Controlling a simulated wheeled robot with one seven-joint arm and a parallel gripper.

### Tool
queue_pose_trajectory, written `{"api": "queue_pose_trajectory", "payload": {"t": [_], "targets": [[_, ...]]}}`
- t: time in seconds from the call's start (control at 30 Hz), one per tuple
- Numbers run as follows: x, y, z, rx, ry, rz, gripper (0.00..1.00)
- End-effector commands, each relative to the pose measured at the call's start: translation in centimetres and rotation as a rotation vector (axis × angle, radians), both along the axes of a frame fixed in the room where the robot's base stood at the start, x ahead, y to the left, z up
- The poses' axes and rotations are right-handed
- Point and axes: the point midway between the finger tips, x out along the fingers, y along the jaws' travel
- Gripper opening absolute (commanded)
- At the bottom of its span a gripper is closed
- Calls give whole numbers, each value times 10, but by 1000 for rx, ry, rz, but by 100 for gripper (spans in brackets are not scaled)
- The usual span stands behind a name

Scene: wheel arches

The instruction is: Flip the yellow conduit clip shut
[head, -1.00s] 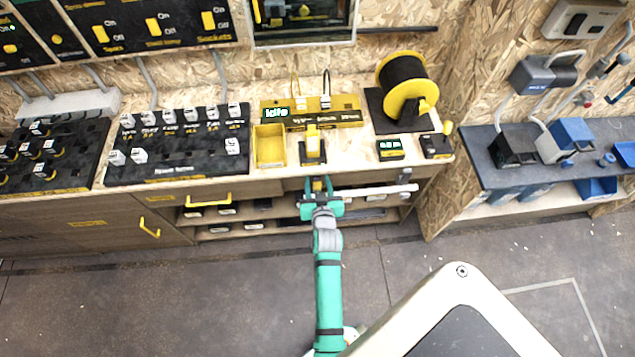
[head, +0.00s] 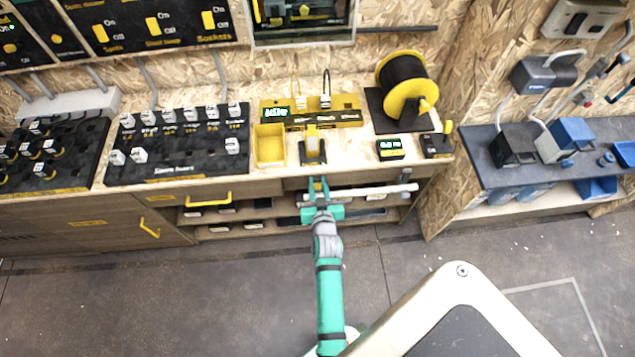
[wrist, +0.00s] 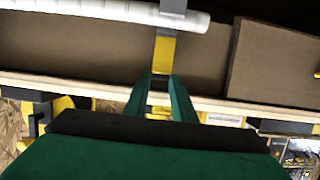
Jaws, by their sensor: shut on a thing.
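The yellow conduit clip (wrist: 165,50) shows in the wrist view as a yellow strap with a grey part beside the white conduit (wrist: 120,10). In the head view my gripper (head: 318,193) is at the cabinet front, by the left end of the white conduit (head: 380,190). My fingers hide part of the clip, and I cannot tell how far it is open.
The worktop above holds a yellow bin (head: 270,146), a yellow-and-black stand (head: 312,148), a cable reel (head: 403,88) and a small display box (head: 390,149). Open shelves (head: 245,212) lie below. A yellow drawer handle (head: 208,198) sticks out to the left. The floor in front is clear.

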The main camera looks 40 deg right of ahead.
Motion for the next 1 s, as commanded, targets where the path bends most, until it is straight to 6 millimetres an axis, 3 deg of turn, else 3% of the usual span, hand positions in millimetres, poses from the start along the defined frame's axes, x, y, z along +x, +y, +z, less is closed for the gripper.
{"api": "queue_pose_trajectory", "payload": {"t": [1.0], "targets": [[-29,19,-22,-280,-458,1,1]]}}
